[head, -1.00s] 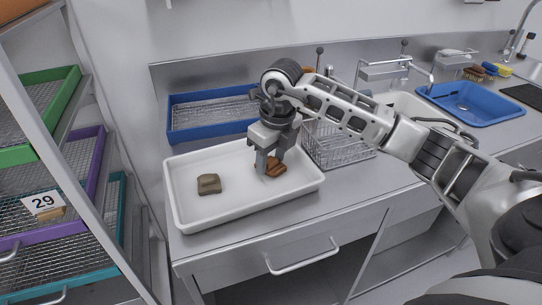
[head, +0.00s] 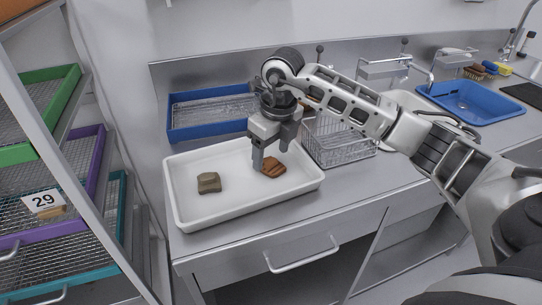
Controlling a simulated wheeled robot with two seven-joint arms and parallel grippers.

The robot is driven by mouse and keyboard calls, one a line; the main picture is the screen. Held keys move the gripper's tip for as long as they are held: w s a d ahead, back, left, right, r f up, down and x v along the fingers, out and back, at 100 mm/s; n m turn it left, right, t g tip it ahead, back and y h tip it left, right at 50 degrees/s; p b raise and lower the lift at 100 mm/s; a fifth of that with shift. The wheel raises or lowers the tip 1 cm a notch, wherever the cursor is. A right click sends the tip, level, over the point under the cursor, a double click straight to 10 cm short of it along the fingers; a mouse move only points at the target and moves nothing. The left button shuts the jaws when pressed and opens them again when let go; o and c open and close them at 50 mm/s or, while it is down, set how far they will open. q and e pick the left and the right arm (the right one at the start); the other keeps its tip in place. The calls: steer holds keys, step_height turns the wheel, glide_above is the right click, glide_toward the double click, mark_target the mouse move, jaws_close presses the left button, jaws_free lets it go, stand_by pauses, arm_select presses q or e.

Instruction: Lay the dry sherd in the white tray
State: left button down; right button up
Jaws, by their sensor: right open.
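The white tray (head: 232,207) sits on the steel counter. A reddish-brown striped sherd (head: 273,168) lies in its right part, and an olive-brown sherd (head: 208,183) lies in its left part. I cannot tell from the picture which of them is dry. My right gripper (head: 271,160) points down over the right part of the tray, with its fingers apart just above and behind the striped sherd. It is open and holds nothing. My left gripper is not in view.
A blue mesh-bottomed tray (head: 207,133) stands behind the white tray. A wire basket (head: 340,150) stands to its right. A blue basin (head: 468,103) is at the far right. A rack at left holds green, purple (head: 75,212) and teal trays; a card reads 29.

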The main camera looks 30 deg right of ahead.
mark_target(277, 169)
step_height(277, 169, up, 10)
steer(key=s, duration=0.1)
steer(key=shift+s+d, duration=0.15)
steer(key=shift+s, duration=0.05)
stand_by(0.4)
steer(key=shift+s+f, duration=0.1)
